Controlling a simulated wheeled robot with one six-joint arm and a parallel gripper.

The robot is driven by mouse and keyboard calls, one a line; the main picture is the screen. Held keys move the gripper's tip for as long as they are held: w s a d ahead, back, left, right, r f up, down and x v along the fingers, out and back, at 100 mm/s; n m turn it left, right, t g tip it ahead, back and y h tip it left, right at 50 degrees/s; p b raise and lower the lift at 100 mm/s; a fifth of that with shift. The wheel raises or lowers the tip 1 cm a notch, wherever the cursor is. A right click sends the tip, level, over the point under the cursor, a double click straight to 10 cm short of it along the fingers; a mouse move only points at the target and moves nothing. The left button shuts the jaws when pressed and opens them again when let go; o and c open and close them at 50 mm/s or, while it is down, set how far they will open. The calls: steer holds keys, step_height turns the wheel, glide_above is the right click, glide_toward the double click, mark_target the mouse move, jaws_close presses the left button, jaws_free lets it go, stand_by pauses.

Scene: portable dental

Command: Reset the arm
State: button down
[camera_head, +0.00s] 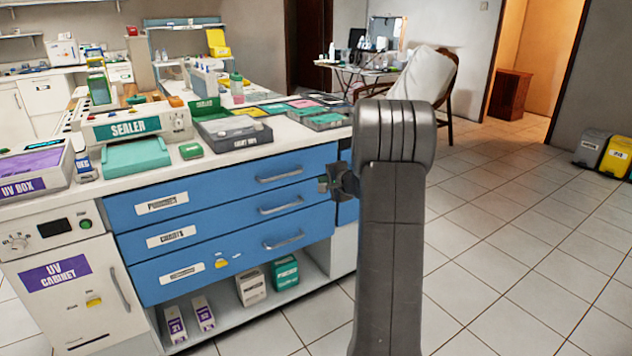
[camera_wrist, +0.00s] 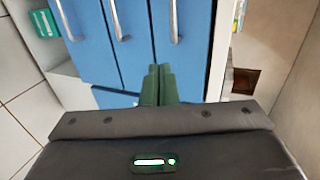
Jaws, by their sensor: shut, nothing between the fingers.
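My arm stands upright in front of the right end of the blue drawer cabinet (camera_head: 225,215) in the head view. My gripper (camera_head: 326,184) shows partly to the left of the arm, close to the drawer fronts; the arm hides the rest. In the wrist view my gripper (camera_wrist: 158,70) has its two dark green fingers together with nothing between them. The fingers point at the blue drawer fronts (camera_wrist: 135,45). I cannot tell how small the gap to the drawers is.
The drawers are closed, with metal handles (camera_head: 281,208). The counter above holds a sealer (camera_head: 128,130), a UV box (camera_head: 30,172) and several trays. A UV cabinet (camera_head: 75,290) stands at the left. Boxes (camera_head: 285,273) sit on the low shelf.

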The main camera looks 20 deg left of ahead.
steer(key=shift+s+d+r, duration=0.2)
steer(key=shift+s+d, duration=0.25)
steer(key=shift+d, duration=0.1)
steer(key=shift+a, duration=0.1)
steer(key=r+p+x, duration=0.2)
steer(key=x, duration=1.1)
steer(key=shift+w+a, duration=0.35)
steer(key=shift+a, duration=0.05)
steer(key=shift+f, duration=0.15)
